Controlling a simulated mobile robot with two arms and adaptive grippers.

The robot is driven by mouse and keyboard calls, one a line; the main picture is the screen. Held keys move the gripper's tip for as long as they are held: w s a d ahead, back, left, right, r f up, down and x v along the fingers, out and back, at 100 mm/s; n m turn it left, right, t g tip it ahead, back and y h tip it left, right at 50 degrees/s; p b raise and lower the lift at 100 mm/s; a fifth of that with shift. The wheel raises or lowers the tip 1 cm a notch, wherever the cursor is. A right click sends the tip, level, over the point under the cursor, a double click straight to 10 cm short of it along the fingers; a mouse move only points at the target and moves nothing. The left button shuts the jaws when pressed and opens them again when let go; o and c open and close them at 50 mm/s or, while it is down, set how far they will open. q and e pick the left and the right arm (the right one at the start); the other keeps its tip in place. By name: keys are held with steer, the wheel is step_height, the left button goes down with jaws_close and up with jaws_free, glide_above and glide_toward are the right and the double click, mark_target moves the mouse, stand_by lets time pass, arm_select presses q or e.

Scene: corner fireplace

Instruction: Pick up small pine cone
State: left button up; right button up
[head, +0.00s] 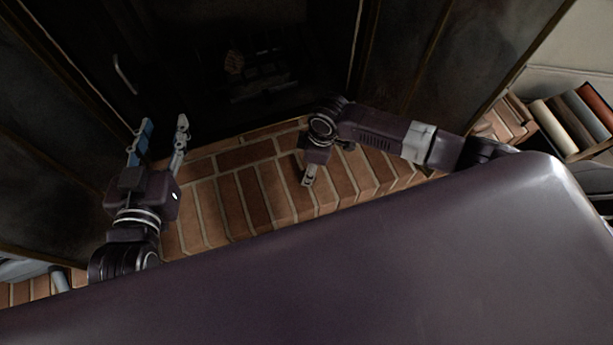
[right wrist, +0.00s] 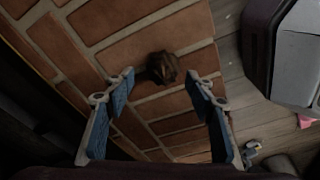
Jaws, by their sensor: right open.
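A small dark brown pine cone (right wrist: 162,68) lies on the brick hearth in the right wrist view. My right gripper (right wrist: 158,84) is open, and the cone shows between and just beyond its two blue-padded fingertips. The gap between cone and fingers is hard to judge. In the head view my right gripper (head: 309,176) points down over the hearth, seen edge-on, and the cone there is hidden or too dark to make out. My left gripper (head: 162,137) is open and empty at the left, in front of the firebox.
The brick hearth (head: 235,197) is mostly bare. Behind it is a dark firebox with a grate (head: 262,85) and a brownish lump (head: 234,62), too dim to name. Rolled items (head: 567,122) lie at the right. Wooden floor (right wrist: 262,113) borders the hearth.

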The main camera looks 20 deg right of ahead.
steer(key=f, duration=0.1)
steer(key=b, duration=0.1)
steer(key=f, duration=0.1)
steer(key=shift+s+a+f, duration=0.2)
steer(key=shift+a+f, duration=0.05)
steer(key=shift+f, duration=0.1)
steer(key=shift+a+f+b, duration=0.15)
steer(key=shift+f+b, duration=0.5)
steer(key=shift+f, duration=0.35)
arm_select(q)
step_height(320, 180, up, 13)
steer(key=d+t+h, duration=0.1)
steer(key=t+h, duration=0.1)
steer(key=t, duration=0.4)
steer(key=shift+s+d+t, duration=0.25)
steer(key=shift+d+t, duration=0.05)
steer(key=shift+r, duration=0.1)
arm_select(e)
steer(key=c, duration=1.2)
arm_select(q)
steer(key=shift+w, duration=0.1)
arm_select(e)
steer(key=shift+w, duration=0.1)
